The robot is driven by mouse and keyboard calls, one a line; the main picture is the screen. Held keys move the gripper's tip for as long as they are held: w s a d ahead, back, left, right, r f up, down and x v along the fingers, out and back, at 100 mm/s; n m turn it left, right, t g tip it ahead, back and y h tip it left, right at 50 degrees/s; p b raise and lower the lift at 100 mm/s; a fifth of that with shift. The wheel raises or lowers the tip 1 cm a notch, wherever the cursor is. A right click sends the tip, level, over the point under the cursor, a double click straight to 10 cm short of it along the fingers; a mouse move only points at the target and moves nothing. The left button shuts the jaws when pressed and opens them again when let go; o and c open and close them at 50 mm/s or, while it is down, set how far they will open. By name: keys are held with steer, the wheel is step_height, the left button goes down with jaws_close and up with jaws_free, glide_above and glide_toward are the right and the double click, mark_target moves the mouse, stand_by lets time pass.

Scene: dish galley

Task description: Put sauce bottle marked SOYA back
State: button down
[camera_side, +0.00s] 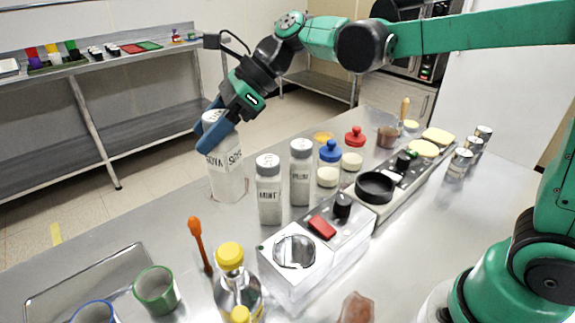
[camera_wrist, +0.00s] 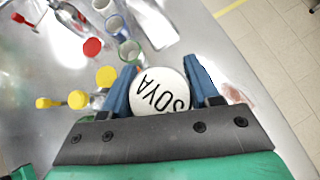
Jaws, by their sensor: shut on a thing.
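The sauce bottle marked SOYA (camera_side: 228,182) is white-capped with a clear-to-white body, near the far left edge of the steel table in the side view. My gripper (camera_side: 212,138) is shut on its upper part, with the blue fingers on either side of it. In the wrist view, the bottle's round white top (camera_wrist: 160,98) with SOYA lettering sits between the fingertips (camera_wrist: 160,72). The bottle looks upright or nearly so; I cannot tell whether its base touches the table.
Bottles marked MINT (camera_side: 269,195) and, less clearly, PLUM (camera_side: 300,178) stand just right of it. A white unit with a round dish (camera_side: 295,252), a yellow-capped bottle (camera_side: 231,272), an orange utensil (camera_side: 197,240) and a green-rimmed cup (camera_side: 157,292) stand nearer the camera.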

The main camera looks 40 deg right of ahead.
mark_target(221, 190)
step_height(221, 190, down, 11)
steer(key=shift+r, duration=0.15)
stand_by(0.4)
steer(key=shift+c, duration=1.1)
jaws_free()
